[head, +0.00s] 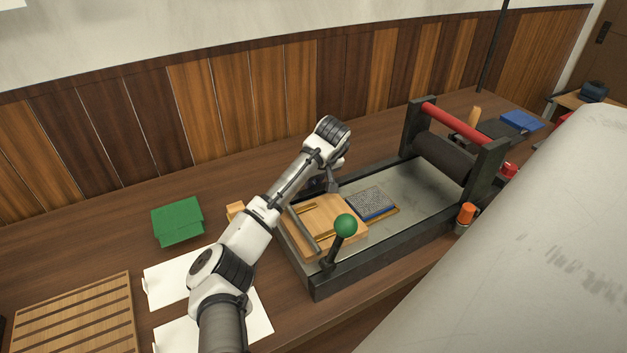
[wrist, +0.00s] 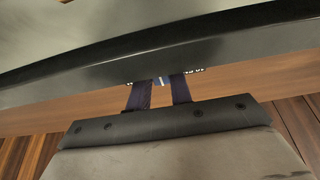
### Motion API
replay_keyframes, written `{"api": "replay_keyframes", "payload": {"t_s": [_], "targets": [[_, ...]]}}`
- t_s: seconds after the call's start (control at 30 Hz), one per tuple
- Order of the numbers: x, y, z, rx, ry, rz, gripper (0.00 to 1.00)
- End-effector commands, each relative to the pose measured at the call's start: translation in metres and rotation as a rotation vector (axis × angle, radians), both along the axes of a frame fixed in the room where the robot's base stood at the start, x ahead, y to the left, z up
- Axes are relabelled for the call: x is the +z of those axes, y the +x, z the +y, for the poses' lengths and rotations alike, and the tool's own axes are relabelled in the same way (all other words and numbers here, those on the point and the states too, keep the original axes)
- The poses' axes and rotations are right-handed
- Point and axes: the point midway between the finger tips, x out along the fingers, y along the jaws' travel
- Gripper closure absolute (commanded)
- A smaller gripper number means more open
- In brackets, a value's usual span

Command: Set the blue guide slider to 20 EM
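My gripper (head: 332,185) reaches down at the far side of the press bed (head: 415,185) in the head view, partly hidden by my own arm. In the wrist view its two dark fingers (wrist: 160,86) stand apart, with their tips at the lower edge of a dark rail (wrist: 80,80). A small blue piece with a white mark (wrist: 160,80), possibly the guide slider, shows between the fingertips. I cannot tell whether the fingers press on it. White lettering (wrist: 193,71) shows beside the right fingertip, too cut off to read. The slider is not visible in the head view.
A wooden block (head: 325,222) and a grey type block (head: 371,203) lie on the bed. A lever with a green knob (head: 346,225) stands at its near edge. The roller with a red bar (head: 457,122) stands to the right.

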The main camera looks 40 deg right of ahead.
Motion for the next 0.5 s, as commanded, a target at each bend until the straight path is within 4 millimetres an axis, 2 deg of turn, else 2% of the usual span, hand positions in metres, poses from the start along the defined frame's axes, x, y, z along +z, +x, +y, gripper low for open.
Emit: {"api": "replay_keyframes", "payload": {"t_s": [0.03, 0.13, 0.17, 0.5], "targets": [[0.0031, 0.0020, 0.0004, 0.002, -0.004, -0.004, 0.72], [0.0019, 0.0012, 0.0004, 0.001, -0.002, -0.002, 0.59], [0.0016, 0.0010, 0.0004, 0.001, -0.002, -0.002, 0.58], [0.0033, -0.0020, 0.0004, 0.000, 0.000, 0.002, 0.58]]}}
